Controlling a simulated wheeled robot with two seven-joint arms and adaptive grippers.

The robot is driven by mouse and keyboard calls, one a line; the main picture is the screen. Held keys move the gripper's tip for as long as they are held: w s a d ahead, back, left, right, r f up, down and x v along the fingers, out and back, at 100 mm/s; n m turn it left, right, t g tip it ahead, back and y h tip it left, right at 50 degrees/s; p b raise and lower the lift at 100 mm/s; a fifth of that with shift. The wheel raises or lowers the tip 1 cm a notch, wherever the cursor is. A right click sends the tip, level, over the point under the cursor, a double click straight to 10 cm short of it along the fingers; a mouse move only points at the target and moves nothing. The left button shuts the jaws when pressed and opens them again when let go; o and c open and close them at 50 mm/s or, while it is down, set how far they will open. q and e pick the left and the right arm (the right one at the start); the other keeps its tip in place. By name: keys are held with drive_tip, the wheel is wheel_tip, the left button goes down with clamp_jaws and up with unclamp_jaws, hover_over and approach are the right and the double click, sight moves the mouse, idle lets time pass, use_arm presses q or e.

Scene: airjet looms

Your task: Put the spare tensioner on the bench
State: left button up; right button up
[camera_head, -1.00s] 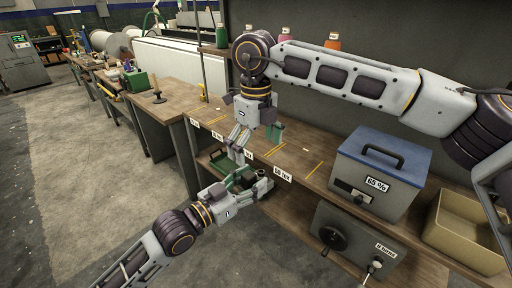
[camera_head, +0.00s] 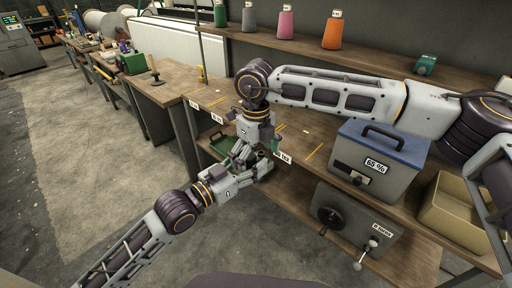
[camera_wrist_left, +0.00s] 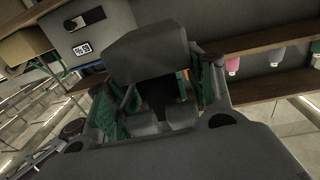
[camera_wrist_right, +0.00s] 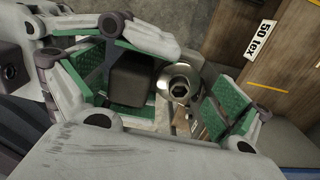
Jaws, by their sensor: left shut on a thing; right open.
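My left gripper (camera_head: 254,168) is shut on a dark grey block-shaped part with a round metal ring, which I take to be the tensioner (camera_wrist_right: 130,80). The ring (camera_wrist_right: 178,82) faces the right wrist camera. In the left wrist view the block (camera_wrist_left: 155,55) fills the space ahead of the jaws. My right gripper (camera_head: 259,148) is open, its green-padded fingers on either side of the part. I cannot tell whether they touch it. Both grippers are at the front edge of the wooden bench (camera_head: 312,138), by the "50 tex" label (camera_wrist_right: 262,40). The arms hide much of the part.
A blue-lidded grey box (camera_head: 375,165) and a tan bin (camera_head: 455,215) stand on the bench at right. A green tray (camera_head: 213,143) and a grey crank box (camera_head: 350,222) sit below. The upper shelf holds several thread cones (camera_head: 332,30) and a small green device (camera_head: 426,65).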

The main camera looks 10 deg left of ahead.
drive_tip(key=shift+f, duration=1.1)
drive_tip(key=c, duration=1.1)
use_arm(q)
drive_tip(key=o, duration=1.2)
use_arm(e)
drive_tip(key=shift+c, duration=0.8)
use_arm(q)
drive_tip(key=shift+o, duration=0.2)
